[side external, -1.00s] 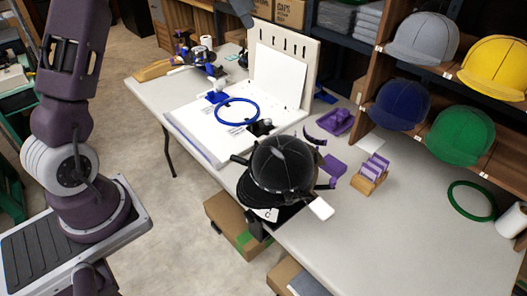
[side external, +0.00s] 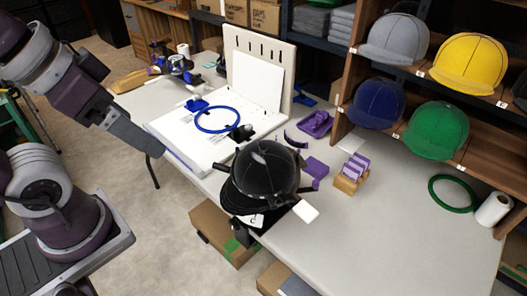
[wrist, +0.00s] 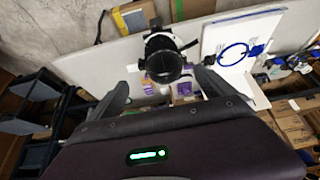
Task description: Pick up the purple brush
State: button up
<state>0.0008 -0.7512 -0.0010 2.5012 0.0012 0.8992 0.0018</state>
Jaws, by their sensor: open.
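In the side external view several purple things lie on the table behind the black cap (side external: 262,172). They are a block-like piece (side external: 316,169), a thin curved dark purple strip (side external: 295,139) and a shallow tray-like piece (side external: 316,123). I cannot tell for sure which is the purple brush; the block is the most brush-like. In the wrist view a small purple patch (wrist: 184,88) shows beyond the cap. My gripper (wrist: 161,82) is open and empty, its two fingers spread, well above the table and apart from everything.
The black cap on its stand is at the table's front edge. Purple cards stand in a wooden holder (side external: 351,173) right of the block. A white board with a blue ring (side external: 217,119) lies left. Shelved caps (side external: 468,61) rise behind. The table's right front is clear.

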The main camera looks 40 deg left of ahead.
notch_tip(320, 180, up, 6)
jog(key=w+r+n, duration=0.1)
jog(key=w+a+r+n+h, duration=0.1)
jog(key=w+a+r+n, duration=0.2)
jog(key=w+n, duration=0.55)
jog(key=w+a+r+n+h, duration=0.15)
jog(key=w+r+n, duration=0.25)
jog(key=w+n, duration=0.4)
jog(key=w+a+f+n+y, duration=0.1)
jog(key=w+a+f+n, duration=0.15)
jog(key=w+n, duration=0.4)
jog(key=w+a+f+n, duration=0.2)
jog(key=w+a+n, duration=0.25)
jog(key=w, duration=0.35)
jog(key=w+a+f+n+y, duration=0.1)
jog(key=w+a+f+n, duration=0.15)
jog(key=w+n, duration=0.45)
jog(key=shift+n+g+y, duration=0.25)
jog(key=shift+g, duration=0.35)
jog(key=w+f, duration=0.1)
jog(key=f, duration=1.4)
jog(key=w+f, duration=0.1)
jog(key=f, duration=1.3)
jog(key=w+f, duration=0.1)
jog(key=f, duration=1.4)
jog(key=shift+a+f, duration=0.3)
jog(key=shift+a, duration=0.05)
jog(key=x, duration=0.6)
jog(key=shift+w+f, duration=0.15)
jog(key=shift+w, duration=0.2)
